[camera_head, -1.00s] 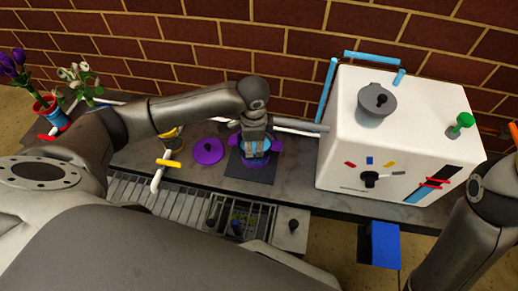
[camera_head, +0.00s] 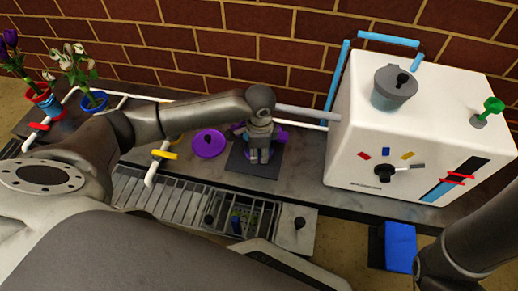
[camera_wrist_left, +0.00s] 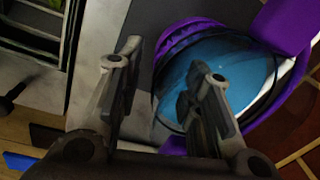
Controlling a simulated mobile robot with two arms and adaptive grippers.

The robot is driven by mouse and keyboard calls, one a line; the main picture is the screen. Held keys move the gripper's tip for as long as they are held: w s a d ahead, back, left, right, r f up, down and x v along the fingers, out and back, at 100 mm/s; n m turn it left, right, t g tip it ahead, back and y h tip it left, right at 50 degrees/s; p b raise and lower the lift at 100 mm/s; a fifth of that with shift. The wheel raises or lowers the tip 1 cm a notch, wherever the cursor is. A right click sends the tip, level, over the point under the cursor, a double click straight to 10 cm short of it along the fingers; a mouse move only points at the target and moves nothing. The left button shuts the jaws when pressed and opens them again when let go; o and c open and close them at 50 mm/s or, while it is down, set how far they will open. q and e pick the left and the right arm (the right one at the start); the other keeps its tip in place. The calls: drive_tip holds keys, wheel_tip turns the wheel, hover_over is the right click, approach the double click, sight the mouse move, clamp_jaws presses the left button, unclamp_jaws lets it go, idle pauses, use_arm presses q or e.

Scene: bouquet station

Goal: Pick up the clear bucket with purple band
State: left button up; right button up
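The clear bucket with its purple band (camera_head: 278,137) stands on a dark square mat (camera_head: 240,166), mostly hidden behind my left gripper (camera_head: 259,156) in the head view. In the left wrist view the bucket (camera_wrist_left: 232,60) shows a bluish clear interior, a purple rim and a purple part at upper right. My left gripper (camera_wrist_left: 165,75) has its fingers apart. One finger overlaps the bucket's opening and the other is outside it, over the mat. I cannot tell whether either touches the wall. My right gripper is out of view; only part of that arm shows.
A purple lid-like disc (camera_head: 208,143) lies left of the mat. A large white machine (camera_head: 350,150) stands to the right. Slatted trays (camera_head: 170,200) run along the front, and potted flowers (camera_head: 92,98) stand at far left. A brick wall is behind.

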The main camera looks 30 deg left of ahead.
use_arm(q)
drive_tip(key=shift+f, duration=0.4)
drive_tip(key=shift+c, duration=0.5)
clamp_jaws()
drive_tip(key=shift+w+r, duration=0.1)
drive_tip(key=shift+r, duration=0.1)
